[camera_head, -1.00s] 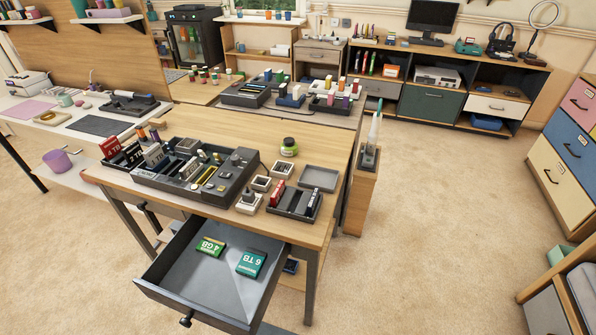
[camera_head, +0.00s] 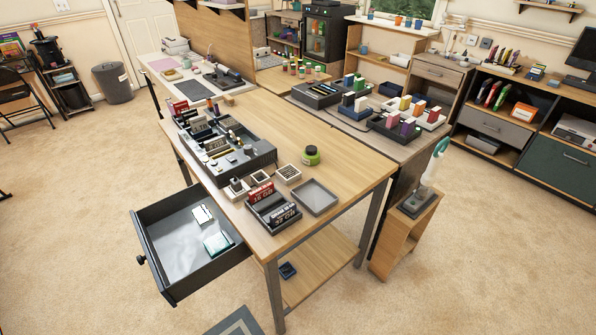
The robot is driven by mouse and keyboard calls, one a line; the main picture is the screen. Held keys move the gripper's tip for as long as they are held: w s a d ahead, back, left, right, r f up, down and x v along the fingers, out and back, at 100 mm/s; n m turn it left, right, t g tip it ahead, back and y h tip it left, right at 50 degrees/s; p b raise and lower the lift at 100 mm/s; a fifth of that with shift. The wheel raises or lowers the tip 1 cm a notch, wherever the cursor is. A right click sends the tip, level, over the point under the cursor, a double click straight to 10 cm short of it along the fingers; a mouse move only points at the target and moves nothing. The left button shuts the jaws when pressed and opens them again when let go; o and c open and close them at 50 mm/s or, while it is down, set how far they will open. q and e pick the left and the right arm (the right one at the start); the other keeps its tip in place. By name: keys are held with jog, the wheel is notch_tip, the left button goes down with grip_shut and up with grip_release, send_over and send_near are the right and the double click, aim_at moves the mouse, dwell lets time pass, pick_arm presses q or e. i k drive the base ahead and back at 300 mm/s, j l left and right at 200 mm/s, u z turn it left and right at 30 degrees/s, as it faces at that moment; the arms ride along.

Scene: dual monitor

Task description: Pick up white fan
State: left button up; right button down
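A slim white upright object with a teal ring-like part (camera_head: 432,165) stands in a grey holder (camera_head: 417,203) on a small wooden stand to the right of the wooden table. It looks like the white fan, though it is too small to be certain. Neither of my grippers is in view.
The wooden table (camera_head: 345,160) carries a black organizer (camera_head: 228,160), a grey tray (camera_head: 316,197) and a green jar (camera_head: 311,155). Its grey drawer (camera_head: 185,240) stands open at the left. The small wooden stand (camera_head: 405,240) has open carpet (camera_head: 480,270) to its right.

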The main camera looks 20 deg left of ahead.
aim_at(288, 174)
jog(key=i+l+u, duration=0.25)
jog(key=i, duration=0.15)
jog(key=i+l+u, duration=0.2)
jog(key=i+l, duration=0.1)
jog(key=i, duration=0.1)
